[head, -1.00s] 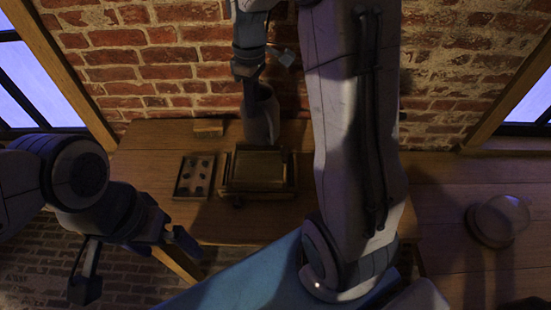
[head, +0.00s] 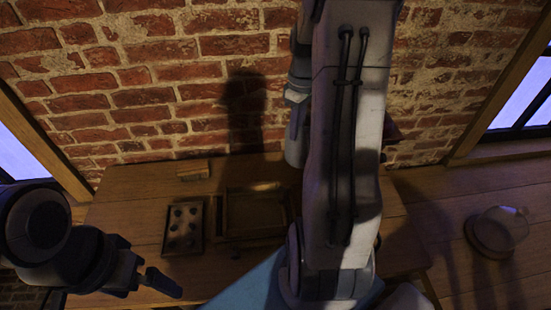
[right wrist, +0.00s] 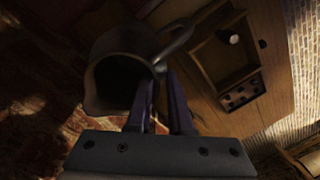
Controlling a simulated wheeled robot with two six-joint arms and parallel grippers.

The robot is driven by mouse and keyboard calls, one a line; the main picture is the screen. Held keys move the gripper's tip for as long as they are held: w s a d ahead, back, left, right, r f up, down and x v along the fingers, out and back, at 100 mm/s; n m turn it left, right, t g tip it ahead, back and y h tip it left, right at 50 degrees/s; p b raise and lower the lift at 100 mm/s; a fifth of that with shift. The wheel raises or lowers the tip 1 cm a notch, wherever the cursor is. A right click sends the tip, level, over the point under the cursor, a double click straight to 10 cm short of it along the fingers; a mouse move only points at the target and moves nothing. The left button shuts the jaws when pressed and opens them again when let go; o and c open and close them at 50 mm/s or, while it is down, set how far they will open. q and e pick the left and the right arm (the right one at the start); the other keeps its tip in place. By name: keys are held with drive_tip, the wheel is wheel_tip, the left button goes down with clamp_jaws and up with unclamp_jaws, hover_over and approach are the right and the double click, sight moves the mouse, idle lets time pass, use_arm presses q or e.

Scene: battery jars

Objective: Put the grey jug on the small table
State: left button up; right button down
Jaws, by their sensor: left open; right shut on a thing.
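The grey jug (head: 295,148) is partly hidden behind my right arm in the head view, above the back of a wooden table (head: 130,215). My right gripper (right wrist: 160,88) is shut on the jug's handle side. In the right wrist view the jug (right wrist: 112,50) shows its dark open mouth and curved handle, and it looks clear of the table. My left gripper (head: 150,275) is open and empty at the lower left. I cannot tell which surface is the small table.
The wooden table holds a shallow box (head: 256,236), a small tray with several dark round pieces (head: 184,249) and a wood block (head: 193,170). A glass dome (head: 500,228) stands on a wooden surface at the right. A brick wall (head: 170,90) rises close behind.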

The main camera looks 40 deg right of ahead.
drive_tip(key=w+a+f+p, duration=0.3)
drive_tip(key=a+f, duration=0.2)
drive_tip(key=f, duration=0.3)
drive_tip(key=shift+a, duration=0.4)
drive_tip(key=c, duration=1.2)
unclamp_jaws()
drive_tip(key=shift+f, duration=0.1)
drive_tip(key=shift+c, duration=0.2)
drive_tip(key=o, duration=0.4)
